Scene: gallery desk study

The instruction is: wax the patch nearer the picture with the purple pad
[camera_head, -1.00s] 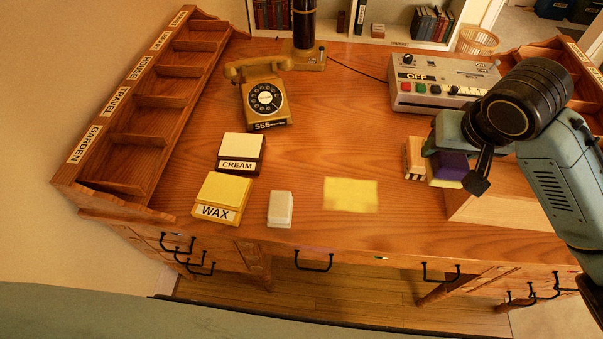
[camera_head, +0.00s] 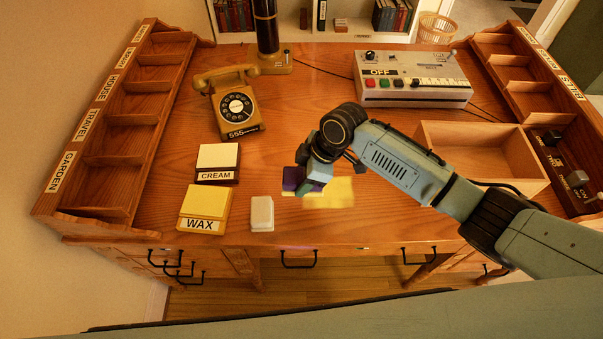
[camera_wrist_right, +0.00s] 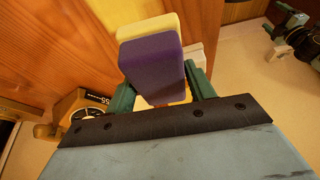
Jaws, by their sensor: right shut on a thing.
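My right gripper (camera_head: 306,178) is shut on the purple pad (camera_head: 293,179), low over the desk at the left edge of a yellow patch (camera_head: 332,193). I cannot tell whether the pad touches the desk. In the right wrist view the pad (camera_wrist_right: 153,66) sits between the fingers, with a pale yellow layer (camera_wrist_right: 148,27) on its far side. The yellow WAX box (camera_head: 204,207) stands left of the patch, with the CREAM box (camera_head: 217,163) behind it. My arm hides part of the desk right of the patch. No picture is recognisable. My left gripper is out of view.
A small white block (camera_head: 261,213) stands between the WAX box and the patch. A telephone (camera_head: 236,105) stands behind. A switch console (camera_head: 412,80) and an open wooden tray (camera_head: 480,145) are on the right. Labelled racks (camera_head: 120,130) line the left side.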

